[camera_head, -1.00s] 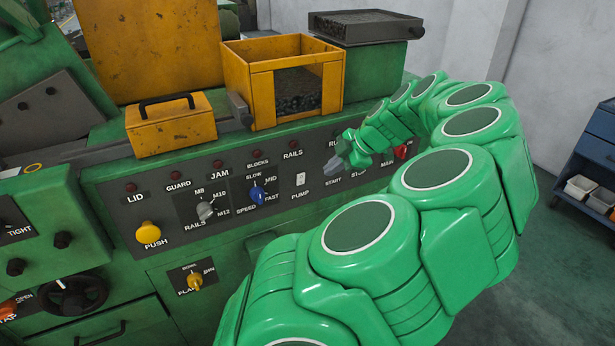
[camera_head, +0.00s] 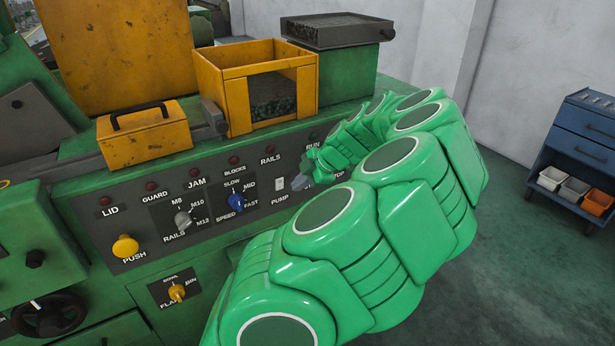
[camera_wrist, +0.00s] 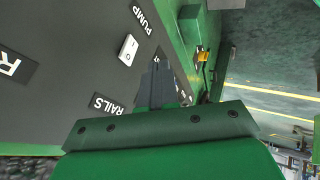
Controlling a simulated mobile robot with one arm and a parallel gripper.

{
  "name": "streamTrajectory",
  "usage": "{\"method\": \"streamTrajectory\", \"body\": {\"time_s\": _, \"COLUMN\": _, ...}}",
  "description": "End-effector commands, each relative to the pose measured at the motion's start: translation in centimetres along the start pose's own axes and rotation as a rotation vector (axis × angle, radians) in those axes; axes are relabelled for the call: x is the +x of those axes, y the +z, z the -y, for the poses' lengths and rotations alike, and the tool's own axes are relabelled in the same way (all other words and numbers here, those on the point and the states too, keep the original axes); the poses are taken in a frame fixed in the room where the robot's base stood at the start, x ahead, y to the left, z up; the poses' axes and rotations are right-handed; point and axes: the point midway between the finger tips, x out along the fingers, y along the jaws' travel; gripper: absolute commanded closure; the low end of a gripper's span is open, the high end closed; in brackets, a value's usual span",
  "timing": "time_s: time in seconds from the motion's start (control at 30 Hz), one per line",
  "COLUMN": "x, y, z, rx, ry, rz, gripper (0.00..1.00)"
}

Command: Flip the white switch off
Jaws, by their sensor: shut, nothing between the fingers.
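The white switch (camera_head: 280,184) is a small rocker on the dark control panel, just above the PUMP label in the head view. In the wrist view the white switch (camera_wrist: 128,49) lies between the PUMP and RAILS labels, left of my fingertips. My gripper (camera_head: 299,183) is shut and empty, just right of the switch in the head view. The grey fingers (camera_wrist: 157,65) point at the panel in the wrist view and appear apart from the switch. Which side of the rocker is pressed in is too small to tell.
A blue SPEED knob (camera_head: 236,202) and a grey RAILS knob (camera_head: 183,222) sit left of the switch. A yellow PUSH button (camera_head: 125,246) is farther left. A yellow bin (camera_head: 225,90) stands above the panel. My arm hides the panel's right part.

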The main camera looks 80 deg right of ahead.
Motion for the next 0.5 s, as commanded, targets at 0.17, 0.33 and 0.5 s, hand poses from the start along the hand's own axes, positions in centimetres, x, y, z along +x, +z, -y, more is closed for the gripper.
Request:
{"method": "streamTrajectory", "body": {"time_s": 0.17, "x": 2.2, "y": 0.0, "z": 0.2, "rx": 0.002, "ry": -0.005, "rz": -0.003, "gripper": 1.0}}
{"method": "streamTrajectory", "body": {"time_s": 0.33, "x": 3.9, "y": 0.0, "z": 0.1, "rx": 0.001, "ry": -0.005, "rz": -0.002, "gripper": 1.0}}
{"method": "streamTrajectory", "body": {"time_s": 0.5, "x": 4.3, "y": -0.1, "z": -1.6, "rx": 0.001, "ry": -0.001, "rz": 0.001, "gripper": 1.0}}
